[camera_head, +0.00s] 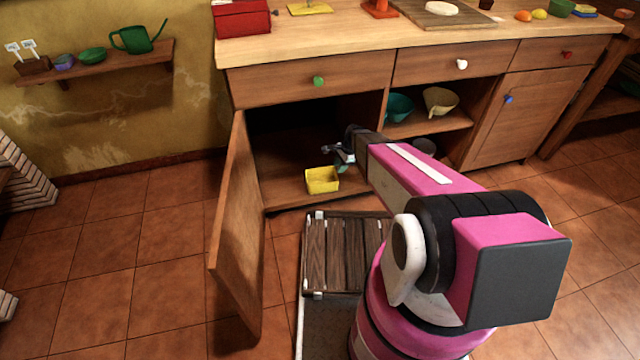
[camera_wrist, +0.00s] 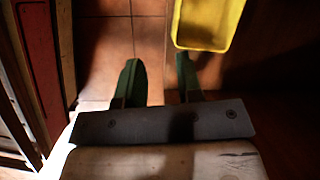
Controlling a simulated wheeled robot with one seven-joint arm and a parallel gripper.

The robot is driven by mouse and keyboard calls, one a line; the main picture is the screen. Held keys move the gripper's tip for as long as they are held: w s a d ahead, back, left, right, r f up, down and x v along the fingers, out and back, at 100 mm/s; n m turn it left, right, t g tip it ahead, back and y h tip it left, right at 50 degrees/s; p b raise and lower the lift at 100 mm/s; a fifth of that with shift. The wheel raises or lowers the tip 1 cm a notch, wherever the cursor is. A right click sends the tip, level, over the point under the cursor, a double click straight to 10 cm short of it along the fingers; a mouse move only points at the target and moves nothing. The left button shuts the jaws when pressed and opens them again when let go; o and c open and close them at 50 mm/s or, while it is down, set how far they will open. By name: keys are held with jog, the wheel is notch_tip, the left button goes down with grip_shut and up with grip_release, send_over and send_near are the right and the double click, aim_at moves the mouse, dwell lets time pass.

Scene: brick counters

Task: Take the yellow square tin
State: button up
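The yellow square tin (camera_head: 322,181) stands at the front of the open lower cupboard, on its floor board near the front edge. In the wrist view the tin (camera_wrist: 208,24) is at the top right, partly cut off by the frame, with its open inside showing. My gripper (camera_head: 340,153) is inside the cupboard opening, above and slightly right of the tin in the head view. In the wrist view my gripper (camera_wrist: 158,68) has its two dark green fingers apart with bare floor between them. The right fingertip is close to the tin's near corner; I cannot tell whether they touch.
The cupboard door (camera_head: 238,235) stands open on the left. A shelf to the right holds a teal bowl (camera_head: 399,107) and a cream bowl (camera_head: 440,102). The cupboard's back is dark. The tiled floor (camera_head: 150,260) left of the door is clear.

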jog(key=w+a+f+m, duration=0.1)
jog(key=f, duration=0.1)
jog(key=a+f+m, duration=0.1)
jog(key=f, duration=0.1)
jog(key=w+a+f+m, duration=0.1)
jog(key=f, duration=0.1)
jog(key=shift+w+f+y, duration=0.15)
jog(key=shift+w+y, duration=0.15)
jog(key=shift+w, duration=0.05)
jog(key=shift+f, duration=0.35)
send_over(324, 193)
notch_tip(324, 193, down, 10)
jog(key=shift+w+a+r, duration=0.1)
jog(key=shift+r, duration=0.15)
jog(key=shift+c, duration=0.3)
grip_shut()
